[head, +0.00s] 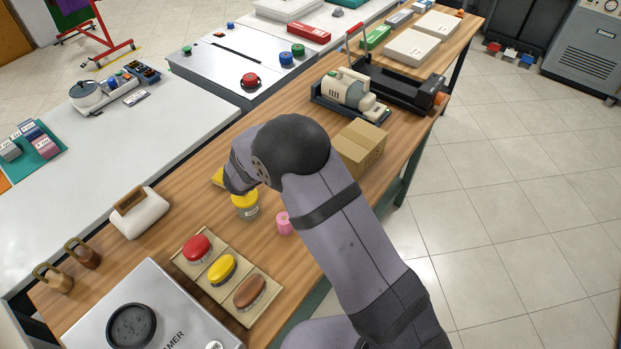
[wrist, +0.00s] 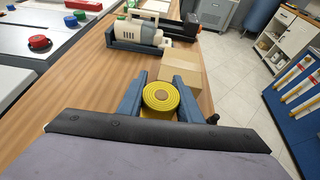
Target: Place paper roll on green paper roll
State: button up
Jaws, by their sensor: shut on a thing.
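In the wrist view, a yellow paper roll (wrist: 160,97) with a brown core sits between the two blue-grey fingers of my gripper (wrist: 161,88). The gripper is shut on it. Its spiral end faces the camera. In the head view, my wrist covers most of the gripper, and a small yellow patch (head: 217,177), likely the roll, shows at its left. I cannot make out a green paper roll in either view; my arm or the held roll may hide it. The height of the held roll above the table is unclear.
A yellow-lidded jar (head: 245,207) and a small pink item (head: 284,222) stand below my wrist. A cardboard box (head: 360,147) is close on the right. A brush tray (head: 236,300) and a white bag (head: 141,215) lie nearer. Bare wooden table (wrist: 85,90) shows left of the gripper.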

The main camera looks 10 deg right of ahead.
jog(key=s+d+m+g+h, duration=0.2)
jog(key=s+d+m+g, duration=0.1)
jog(key=shift+s+d+r, duration=0.15)
jog(key=shift+d+r, duration=0.05)
jog(key=shift+d, duration=0.05)
jog(key=shift+f, duration=0.1)
jog(key=shift+f+p, duration=1.45)
jog(key=shift+f, duration=3.4)
jog(key=shift+f, duration=0.2)
jog(key=o, duration=1)
jog(key=shift+o, duration=0.2)
